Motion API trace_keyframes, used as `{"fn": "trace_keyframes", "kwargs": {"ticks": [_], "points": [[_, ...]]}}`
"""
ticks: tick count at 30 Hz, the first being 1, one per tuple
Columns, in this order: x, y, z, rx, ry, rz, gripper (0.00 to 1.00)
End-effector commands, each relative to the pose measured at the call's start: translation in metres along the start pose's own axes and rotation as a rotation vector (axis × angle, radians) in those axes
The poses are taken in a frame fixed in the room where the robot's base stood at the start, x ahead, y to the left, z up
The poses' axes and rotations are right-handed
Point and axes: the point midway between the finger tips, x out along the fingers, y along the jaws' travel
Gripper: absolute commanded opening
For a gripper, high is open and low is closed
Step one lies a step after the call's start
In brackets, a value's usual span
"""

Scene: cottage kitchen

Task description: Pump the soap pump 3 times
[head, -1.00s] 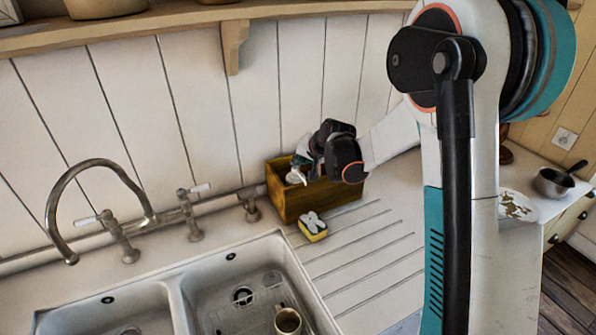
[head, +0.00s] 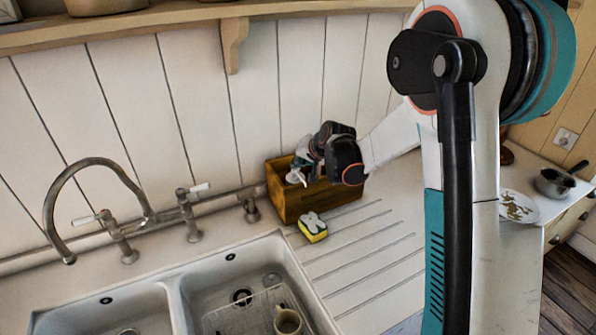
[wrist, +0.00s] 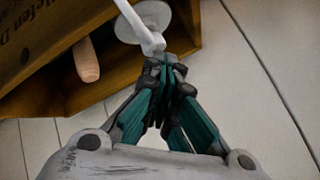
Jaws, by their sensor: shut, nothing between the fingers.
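The soap pump's white spout and head (head: 296,176) show at the left front of a wooden box on the counter. In the wrist view the white spout (wrist: 134,22) runs down to the fingertips, with a pale round disc beside it. My gripper (wrist: 166,64) is shut and empty, its fingertips right at the spout; I cannot tell whether they press on it. In the head view my gripper (head: 309,158) is small and partly hidden, at the pump above the box. The bottle's body is hidden by the box.
The wooden box (head: 290,204) stands against the plank wall, with a wooden handle (wrist: 88,62) inside. The sink (head: 180,268), holding a mug (head: 288,321), and taps (head: 190,215) are left.

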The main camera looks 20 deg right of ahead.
Motion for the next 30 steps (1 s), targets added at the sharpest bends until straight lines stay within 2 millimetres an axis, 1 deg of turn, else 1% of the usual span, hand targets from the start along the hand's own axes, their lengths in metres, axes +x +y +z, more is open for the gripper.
{"fn": "trace_keyframes", "kwargs": {"ticks": [7, 17, 20, 30], "points": [[-0.005, -0.004, -0.004, 0.0, 0.0, 0.0, 0.0], [-0.007, -0.005, -0.005, 0.0, 0.0, 0.0, 0.0], [-0.01, -0.008, -0.008, 0.0, 0.0, 0.0, 0.0], [-0.032, -0.024, -0.024, 0.0, 0.0, 0.0, 0.0]]}}
